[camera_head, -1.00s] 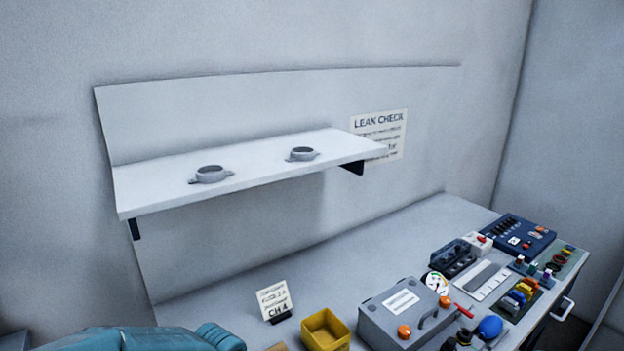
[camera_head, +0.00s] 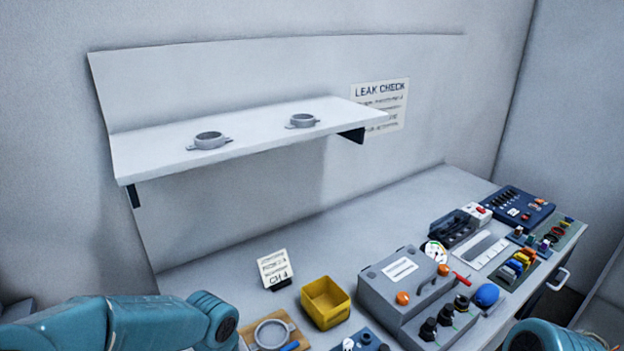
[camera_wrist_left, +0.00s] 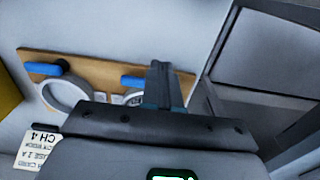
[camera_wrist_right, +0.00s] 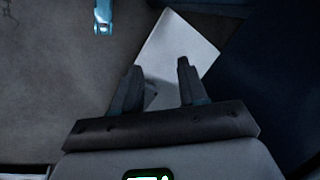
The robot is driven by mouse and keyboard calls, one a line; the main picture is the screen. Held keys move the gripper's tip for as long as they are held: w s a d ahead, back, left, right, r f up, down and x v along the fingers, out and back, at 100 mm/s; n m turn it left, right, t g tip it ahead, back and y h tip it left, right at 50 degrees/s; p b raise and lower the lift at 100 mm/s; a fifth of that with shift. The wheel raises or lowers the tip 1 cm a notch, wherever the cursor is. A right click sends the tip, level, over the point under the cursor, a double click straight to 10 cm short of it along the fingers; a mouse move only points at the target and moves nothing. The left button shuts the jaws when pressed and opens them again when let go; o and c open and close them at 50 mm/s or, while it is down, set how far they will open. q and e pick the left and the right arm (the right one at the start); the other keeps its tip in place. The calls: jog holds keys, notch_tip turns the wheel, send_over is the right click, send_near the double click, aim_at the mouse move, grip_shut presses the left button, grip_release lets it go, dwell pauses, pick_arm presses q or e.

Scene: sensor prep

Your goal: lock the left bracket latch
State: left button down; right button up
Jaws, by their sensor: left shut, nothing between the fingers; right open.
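A wooden board (camera_head: 299,330) carries ring brackets with blue latches, at the bottom of the head view. One grey ring (camera_head: 270,335) and part of its blue latch (camera_head: 290,346) show there; my left arm hides the rest. The left wrist view, turned roughly upside down, shows the board (camera_wrist_left: 100,68) with one ring (camera_wrist_left: 62,95) and its latch (camera_wrist_left: 46,68) near the yellow bin. The other latch (camera_wrist_left: 132,82) is beside my left gripper (camera_wrist_left: 165,68), whose fingers are together and empty; its ring is mostly hidden. My right gripper (camera_wrist_right: 159,70) is open and empty.
A yellow bin (camera_head: 325,303) and a CH 4 card (camera_head: 274,269) stand by the board. A grey box (camera_head: 405,285) and control panels fill the bench's right. A shelf (camera_head: 250,140) with two grey rings hangs above. Bare bench lies behind the card.

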pick_arm(q)
jog(key=shift+a, duration=0.15)
jog(key=shift+s+a, duration=0.1)
jog(key=shift+a, duration=0.15)
jog(key=shift+r, duration=0.1)
dwell(0.3)
jog(key=shift+w+a+r+p, duration=0.15)
jog(key=shift+r+p, duration=0.75)
jog(key=shift+r, duration=0.6)
jog(key=shift+w+r+p, duration=0.1)
jog(key=shift+r+p, duration=0.8)
jog(key=shift+r, duration=0.55)
